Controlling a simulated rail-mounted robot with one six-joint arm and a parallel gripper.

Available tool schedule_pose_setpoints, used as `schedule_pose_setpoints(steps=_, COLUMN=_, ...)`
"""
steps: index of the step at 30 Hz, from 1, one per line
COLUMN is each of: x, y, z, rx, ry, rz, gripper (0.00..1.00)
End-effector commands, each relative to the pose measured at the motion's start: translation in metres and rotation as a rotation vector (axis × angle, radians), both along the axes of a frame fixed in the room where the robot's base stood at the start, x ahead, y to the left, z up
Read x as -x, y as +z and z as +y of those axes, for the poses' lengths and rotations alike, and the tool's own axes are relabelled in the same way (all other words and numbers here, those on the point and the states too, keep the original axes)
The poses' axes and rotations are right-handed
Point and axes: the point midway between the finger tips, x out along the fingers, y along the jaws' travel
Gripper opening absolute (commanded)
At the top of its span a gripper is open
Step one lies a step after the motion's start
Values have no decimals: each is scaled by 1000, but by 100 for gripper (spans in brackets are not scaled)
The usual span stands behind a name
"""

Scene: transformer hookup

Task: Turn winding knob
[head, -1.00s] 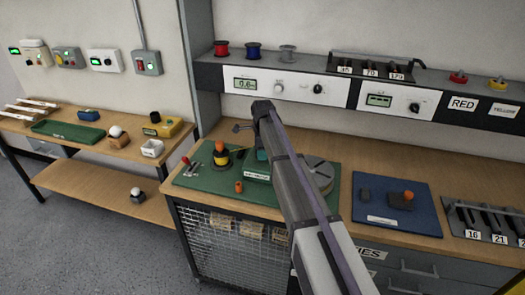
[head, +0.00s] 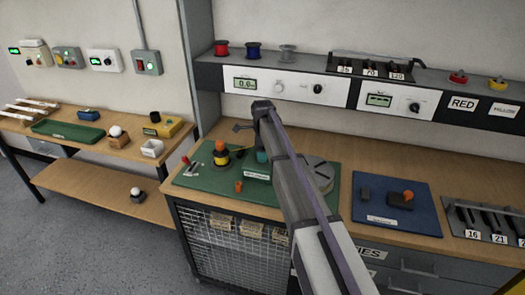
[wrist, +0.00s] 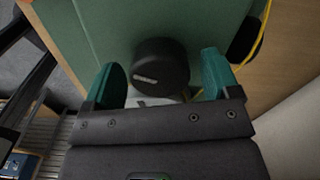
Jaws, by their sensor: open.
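A round black knob (wrist: 158,66) with a pale mark on its face shows in the wrist view, against a green board (wrist: 95,28). My gripper (wrist: 161,72) has its two teal fingers apart, one on each side of the knob.
A yellow wire (wrist: 264,36) runs by the right finger. On the green board stand a yellow-and-black post with an orange top (head: 221,155) and a small orange piece (head: 239,187). A grey disc (head: 319,174) and a blue mat (head: 370,215) lie to the right.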

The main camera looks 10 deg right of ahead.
Motion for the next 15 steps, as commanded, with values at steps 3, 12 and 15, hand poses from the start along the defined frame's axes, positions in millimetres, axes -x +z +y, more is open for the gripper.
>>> schedule_pose_setpoints(steps=3, x=0, y=4, z=0, rx=0, ry=0, rz=0, gripper=82)
schedule_pose_setpoints(steps=12, x=0, y=63, z=0, rx=0, ry=0, rz=0, gripper=82)
schedule_pose_setpoints(steps=15, x=0, y=88, z=0, rx=0, ry=0, rz=0, gripper=82)
